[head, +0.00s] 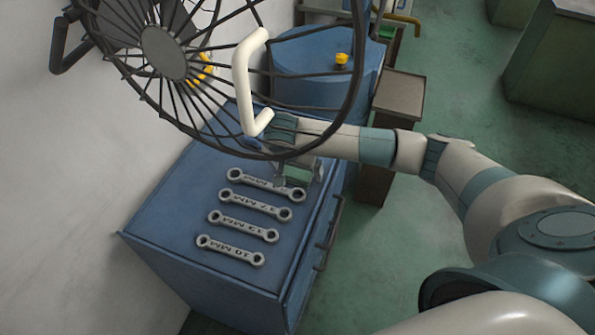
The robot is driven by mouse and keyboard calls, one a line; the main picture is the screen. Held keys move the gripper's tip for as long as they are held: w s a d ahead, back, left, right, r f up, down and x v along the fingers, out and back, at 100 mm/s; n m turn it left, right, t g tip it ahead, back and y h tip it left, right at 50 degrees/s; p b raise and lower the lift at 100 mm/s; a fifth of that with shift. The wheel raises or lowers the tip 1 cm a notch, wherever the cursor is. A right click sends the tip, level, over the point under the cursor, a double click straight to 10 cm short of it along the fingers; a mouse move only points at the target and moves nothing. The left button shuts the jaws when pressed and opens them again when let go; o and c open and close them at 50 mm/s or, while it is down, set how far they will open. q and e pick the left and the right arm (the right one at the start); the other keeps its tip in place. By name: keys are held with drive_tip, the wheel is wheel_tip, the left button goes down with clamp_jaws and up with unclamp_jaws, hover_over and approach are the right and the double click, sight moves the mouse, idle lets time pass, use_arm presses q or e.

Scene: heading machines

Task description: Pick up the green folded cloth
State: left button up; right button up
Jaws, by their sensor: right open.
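The green folded cloth (297,175) lies on the blue cabinet top (175,225), near its right edge beside the end of the top wrench. Only a small green patch of it shows. My right gripper (298,181) is open right at the cloth, its fingers partly covering it. Whether the fingers touch the cloth cannot be told. My right arm comes in from the right. My left gripper is not in view.
Several grey wrenches (243,228) lie in a row left of and below the cloth. A dark wire fan cage (165,52) and a pale curved bar (240,85) overlap the view above the gripper. A blue machine (305,65) stands behind.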

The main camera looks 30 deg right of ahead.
drive_tip(key=c, duration=1.2)
drive_tip(key=shift+c, duration=0.2)
drive_tip(key=shift+r, duration=0.1)
